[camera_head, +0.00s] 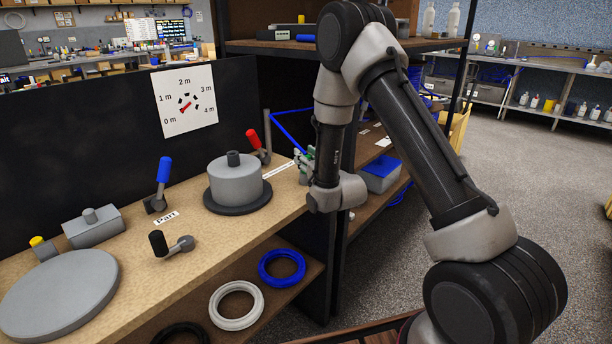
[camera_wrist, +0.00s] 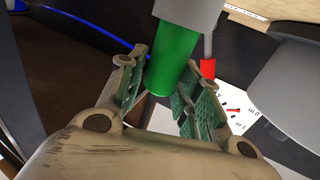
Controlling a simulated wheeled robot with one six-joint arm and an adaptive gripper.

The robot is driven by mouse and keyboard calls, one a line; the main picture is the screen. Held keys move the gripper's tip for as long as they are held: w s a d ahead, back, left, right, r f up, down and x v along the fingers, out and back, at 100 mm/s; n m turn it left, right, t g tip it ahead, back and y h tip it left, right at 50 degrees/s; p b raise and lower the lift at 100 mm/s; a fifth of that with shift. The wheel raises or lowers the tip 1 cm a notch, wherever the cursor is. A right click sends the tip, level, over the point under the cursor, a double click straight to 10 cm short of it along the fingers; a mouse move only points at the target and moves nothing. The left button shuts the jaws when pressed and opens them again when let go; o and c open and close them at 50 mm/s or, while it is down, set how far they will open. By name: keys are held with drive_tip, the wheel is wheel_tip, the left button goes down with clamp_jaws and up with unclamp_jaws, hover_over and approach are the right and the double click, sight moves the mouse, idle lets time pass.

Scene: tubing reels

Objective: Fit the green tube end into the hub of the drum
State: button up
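The green tube end (camera_wrist: 174,62) is a short green cylinder joined to a grey cylinder (camera_wrist: 190,8) in the wrist view, which looks upside down. My gripper (camera_wrist: 172,85) has its two fingers apart, one on each side of the green tube end, with a narrow gap showing. It appears open; contact is not clear. In the head view my gripper (camera_head: 305,160) is at the bench's right end, and the tube end is mostly hidden there. The grey drum (camera_head: 236,184) with its small dark hub (camera_head: 233,158) stands left of my gripper on a dark disc.
A red-handled lever (camera_head: 253,139) stands between drum and gripper. A blue-handled lever (camera_head: 163,170) and a black-knobbed crank (camera_head: 159,243) are left of the drum. A dial panel (camera_head: 187,102) is behind. A blue tubing ring (camera_head: 282,268) and white ring (camera_head: 236,306) lie on the lower shelf.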

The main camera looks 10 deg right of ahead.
clamp_jaws()
